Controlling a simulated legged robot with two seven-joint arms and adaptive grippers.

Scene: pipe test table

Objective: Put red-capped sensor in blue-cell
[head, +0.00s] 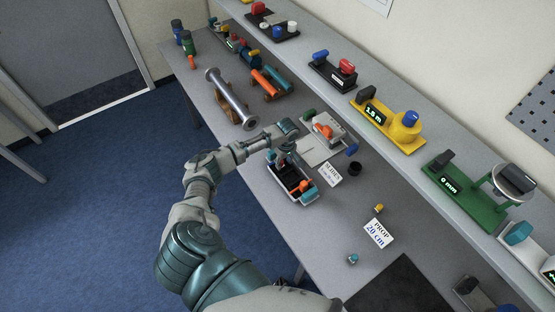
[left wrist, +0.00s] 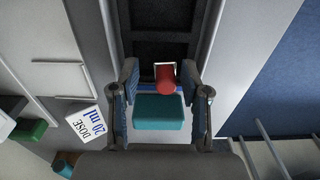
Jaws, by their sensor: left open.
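My left gripper (head: 290,158) is over a grey tray (head: 315,199) with a dark inside. In the left wrist view its two fingers (left wrist: 163,90) stand apart. A red cylinder (left wrist: 165,78), which looks like the red cap of the sensor, shows between the fingertips; I cannot tell whether it touches them. In the head view a small orange-red piece (head: 303,186) shows in the tray. A teal block (left wrist: 158,112) lies nearer the wrist camera. A narrow blue strip (left wrist: 180,104) shows beside the red cylinder; I cannot tell if it is the blue cell. My right gripper is out of view.
A lettered card (head: 331,174), a black round piece (head: 355,168) and an orange-and-white device (head: 328,129) are close to the tray. A metal pipe (head: 231,98) lies further left. A shelf with a yellow device (head: 391,122) runs along the wall.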

